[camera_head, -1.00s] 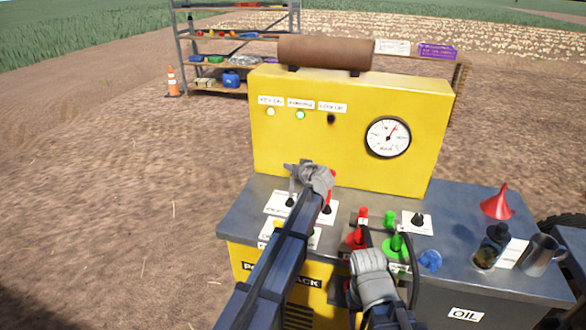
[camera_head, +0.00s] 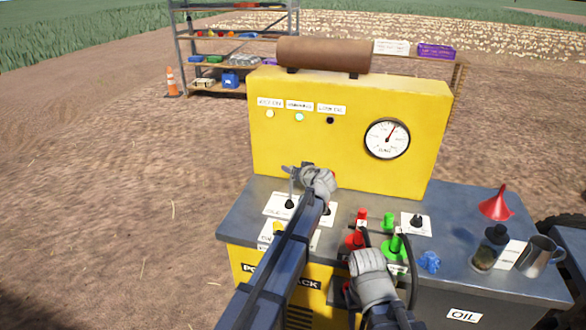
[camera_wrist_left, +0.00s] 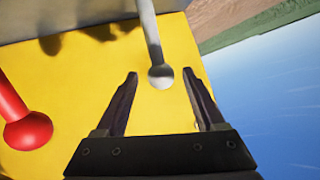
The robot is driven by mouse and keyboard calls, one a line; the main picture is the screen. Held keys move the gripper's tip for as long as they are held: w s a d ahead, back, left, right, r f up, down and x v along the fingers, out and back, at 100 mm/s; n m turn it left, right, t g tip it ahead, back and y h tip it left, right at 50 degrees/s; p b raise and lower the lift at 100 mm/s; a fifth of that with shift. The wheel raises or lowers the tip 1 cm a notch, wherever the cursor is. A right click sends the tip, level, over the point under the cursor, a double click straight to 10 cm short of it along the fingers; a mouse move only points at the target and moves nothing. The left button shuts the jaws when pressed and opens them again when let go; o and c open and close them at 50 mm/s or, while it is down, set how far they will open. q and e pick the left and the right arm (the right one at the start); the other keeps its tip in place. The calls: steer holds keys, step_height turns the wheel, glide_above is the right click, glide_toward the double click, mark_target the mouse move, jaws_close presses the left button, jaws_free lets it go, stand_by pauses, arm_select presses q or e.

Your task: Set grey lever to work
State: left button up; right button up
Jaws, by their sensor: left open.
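The grey lever (camera_head: 291,187) stands on a white plate on the machine's top, partly behind my left gripper. In the left wrist view the grey lever (camera_wrist_left: 161,76) has a round ball end, which lies between the fingertips with gaps at both sides. My left gripper (camera_head: 296,170) is open at the lever's top; its two fingers show apart in the wrist view (camera_wrist_left: 161,82). My right gripper (camera_head: 372,278) is low in front of the red and green connectors; its fingers are hidden.
A red lever (camera_wrist_left: 28,128) stands beside the grey one. The yellow panel (camera_head: 350,160) with a dial (camera_head: 387,139) rises behind. Red (camera_head: 356,238) and green connectors (camera_head: 396,247) with black cables stand to the right. A red funnel (camera_head: 496,204) and a metal jug (camera_head: 538,257) are further right.

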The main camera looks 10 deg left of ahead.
arm_select(q)
steer(key=p+v, duration=0.1)
steer(key=v, duration=0.5)
steer(key=shift+p, duration=0.4)
steer(key=s+d+f+m+g+h, duration=0.2)
steer(key=s+d+f+g, duration=0.1)
steer(key=s, duration=0.9)
steer(key=s+d+f+m+g+h, duration=0.2)
steer(key=s+d+f+m+g, duration=0.1)
steer(key=s, duration=1)
steer(key=s+d+f+m+g+h, duration=0.2)
steer(key=s+d+f+g, duration=0.3)
steer(key=s, duration=0.7)
steer(key=shift+s+d+f+h+p, duration=0.35)
steer(key=shift+d+f, duration=0.2)
steer(key=shift+f, duration=0.3)
